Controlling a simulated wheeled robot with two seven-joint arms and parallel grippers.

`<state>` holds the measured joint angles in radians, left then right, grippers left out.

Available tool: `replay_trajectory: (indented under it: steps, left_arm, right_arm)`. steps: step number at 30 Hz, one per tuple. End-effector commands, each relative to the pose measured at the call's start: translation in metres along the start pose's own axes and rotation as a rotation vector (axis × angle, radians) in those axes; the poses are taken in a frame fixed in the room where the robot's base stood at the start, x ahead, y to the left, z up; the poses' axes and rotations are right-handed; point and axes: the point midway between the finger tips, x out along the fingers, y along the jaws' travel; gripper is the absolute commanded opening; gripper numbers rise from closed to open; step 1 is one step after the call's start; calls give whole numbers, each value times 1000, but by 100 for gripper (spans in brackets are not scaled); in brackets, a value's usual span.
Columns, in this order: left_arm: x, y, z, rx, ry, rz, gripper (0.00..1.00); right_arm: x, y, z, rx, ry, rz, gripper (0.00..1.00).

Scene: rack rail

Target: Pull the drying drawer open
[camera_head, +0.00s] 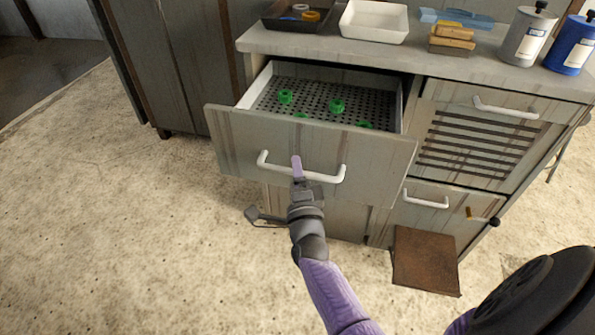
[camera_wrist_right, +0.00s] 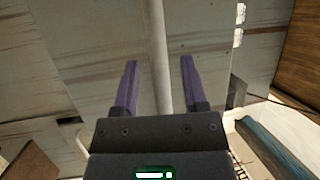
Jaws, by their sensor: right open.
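The drying drawer (camera_head: 235,150) stands pulled well out of the grey cabinet. Its perforated tray floor (camera_head: 310,100) shows, with several green pieces (camera_head: 337,106) on it. A white bar handle (camera_head: 330,175) runs across its front. My right gripper (camera_head: 297,162) is at the middle of this handle. In the right wrist view the handle (camera_wrist_right: 158,40) runs between the two purple fingers of the right gripper (camera_wrist_right: 159,65), with a gap on each side. The fingers are open. My left gripper is not in view.
The counter (camera_head: 310,43) holds a dark tray (camera_head: 290,18), a white tray (camera_head: 374,22), yellow blocks (camera_head: 452,36) and bottles (camera_head: 528,38). A slatted front (camera_head: 480,140) and a lower white handle (camera_head: 426,200) are to the right. A brown panel (camera_head: 425,260) stands low in front. Floor at left is clear.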

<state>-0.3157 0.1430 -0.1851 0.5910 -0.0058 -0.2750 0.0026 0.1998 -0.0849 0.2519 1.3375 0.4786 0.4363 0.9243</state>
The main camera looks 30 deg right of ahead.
Motion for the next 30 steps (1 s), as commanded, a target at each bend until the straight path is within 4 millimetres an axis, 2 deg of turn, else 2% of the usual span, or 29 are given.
replay_trajectory:
  steps: [5, 8, 15, 19, 23, 30]
  left_arm:
    - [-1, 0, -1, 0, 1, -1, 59]
    - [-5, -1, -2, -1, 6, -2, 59]
    - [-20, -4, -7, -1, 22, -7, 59]
    - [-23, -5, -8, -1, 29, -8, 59]
    - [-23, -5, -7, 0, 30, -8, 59]
    - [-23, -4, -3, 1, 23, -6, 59]
  right_arm:
    - [-1, -1, 0, 0, 0, -1, 55]
    - [-12, -2, 0, -1, 0, 0, 55]
    - [-68, -2, 0, -1, -1, 1, 55]
    - [-91, -1, 0, 0, 0, 1, 55]
    - [-99, 0, 0, 0, 0, 0, 55]
    - [-99, 0, 0, 0, 0, -1, 55]
